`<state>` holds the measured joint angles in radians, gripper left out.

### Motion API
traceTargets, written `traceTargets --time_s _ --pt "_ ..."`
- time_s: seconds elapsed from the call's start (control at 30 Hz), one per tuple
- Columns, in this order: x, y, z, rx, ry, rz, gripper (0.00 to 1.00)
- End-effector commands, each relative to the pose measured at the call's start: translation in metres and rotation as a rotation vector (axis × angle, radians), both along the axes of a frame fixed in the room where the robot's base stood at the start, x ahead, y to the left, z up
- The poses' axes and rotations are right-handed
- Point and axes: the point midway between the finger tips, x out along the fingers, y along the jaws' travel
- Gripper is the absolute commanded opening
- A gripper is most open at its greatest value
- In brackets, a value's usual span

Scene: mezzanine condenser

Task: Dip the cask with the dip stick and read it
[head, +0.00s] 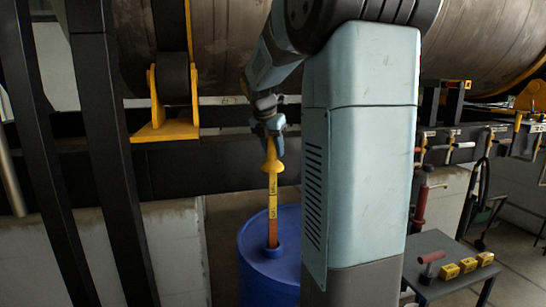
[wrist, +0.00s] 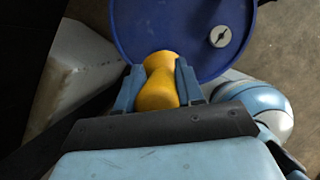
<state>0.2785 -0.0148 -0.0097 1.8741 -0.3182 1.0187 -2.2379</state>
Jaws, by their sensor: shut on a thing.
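My gripper (head: 269,127) is shut on the handle of the dip stick (head: 272,196). The stick hangs nearly upright over the blue cask (head: 256,238). It has a yellow flange, a yellow stretch with dark marks, and an orange-brown lower stretch. Its lower end meets a raised blue collar on the cask top and is hidden there; how deep it goes I cannot tell. The marks are too small to read. In the wrist view, the yellow handle (wrist: 157,88) sits between the fingers of my gripper (wrist: 160,84), above the cask's blue lid (wrist: 190,20).
A pale cap (wrist: 220,36) sits on the lid. A dark side table (head: 438,268) at right holds a red-handled tool (head: 430,265) and yellow numbered blocks (head: 468,265). Dark posts (head: 105,150) stand at left. A large metal drum and dark beam run behind.

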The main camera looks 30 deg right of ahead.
Motion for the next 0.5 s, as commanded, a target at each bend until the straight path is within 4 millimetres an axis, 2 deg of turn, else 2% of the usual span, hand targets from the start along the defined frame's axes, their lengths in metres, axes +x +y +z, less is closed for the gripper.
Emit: traceTargets --time_s 0.5 --pt "0.0 0.0 0.05 0.0 -0.002 0.0 0.0"
